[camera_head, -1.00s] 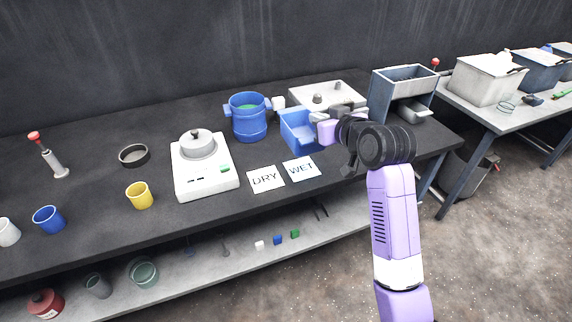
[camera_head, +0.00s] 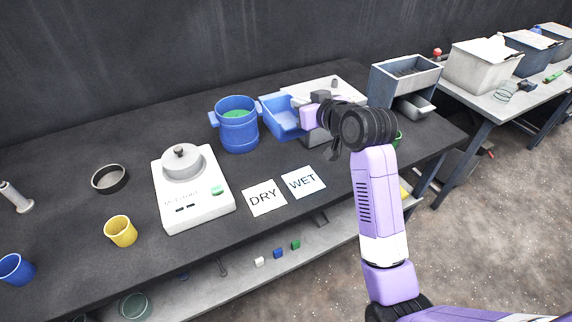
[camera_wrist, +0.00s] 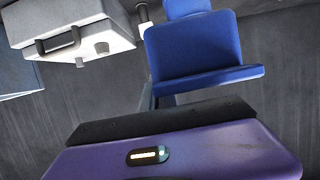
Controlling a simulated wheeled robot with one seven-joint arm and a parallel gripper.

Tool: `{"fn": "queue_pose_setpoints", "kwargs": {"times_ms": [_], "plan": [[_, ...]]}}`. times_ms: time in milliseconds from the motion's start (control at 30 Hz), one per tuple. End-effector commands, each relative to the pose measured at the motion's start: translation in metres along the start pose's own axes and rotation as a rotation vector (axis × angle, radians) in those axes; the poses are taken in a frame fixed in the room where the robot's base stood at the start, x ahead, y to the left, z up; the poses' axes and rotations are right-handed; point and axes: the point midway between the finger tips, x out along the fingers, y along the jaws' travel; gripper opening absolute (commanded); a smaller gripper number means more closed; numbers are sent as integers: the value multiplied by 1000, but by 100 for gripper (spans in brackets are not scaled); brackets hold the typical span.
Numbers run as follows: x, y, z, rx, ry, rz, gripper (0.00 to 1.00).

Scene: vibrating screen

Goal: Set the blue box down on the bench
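The blue box (camera_head: 276,114) is an open-topped tray at the back of the dark bench (camera_head: 90,226), right of the blue bucket. My gripper (camera_head: 305,111) is at the box's right side and appears shut on its wall; the fingertips are partly hidden. The box moves along with it. In the wrist view the blue box (camera_wrist: 196,48) shows beyond the gripper's dark finger edge and purple body. The box looks raised off the bench, but I cannot tell its exact height.
A blue bucket (camera_head: 238,136) stands close left of the box. A white device (camera_head: 340,88) stands behind the gripper, a grey hopper (camera_head: 404,82) to the right. A white scale (camera_head: 190,198), the DRY card (camera_head: 264,198) and the WET card (camera_head: 303,182) lie in front. Bare bench shows around the cards.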

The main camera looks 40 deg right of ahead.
Motion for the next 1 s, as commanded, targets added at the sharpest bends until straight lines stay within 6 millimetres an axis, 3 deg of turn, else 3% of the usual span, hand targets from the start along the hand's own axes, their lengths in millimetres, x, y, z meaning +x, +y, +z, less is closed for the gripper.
{"fn": "queue_pose_setpoints", "kwargs": {"times_ms": [500,1000], "plan": [[41,0,115,2,-6,0,0],[61,1,169,2,-3,1,0]]}}
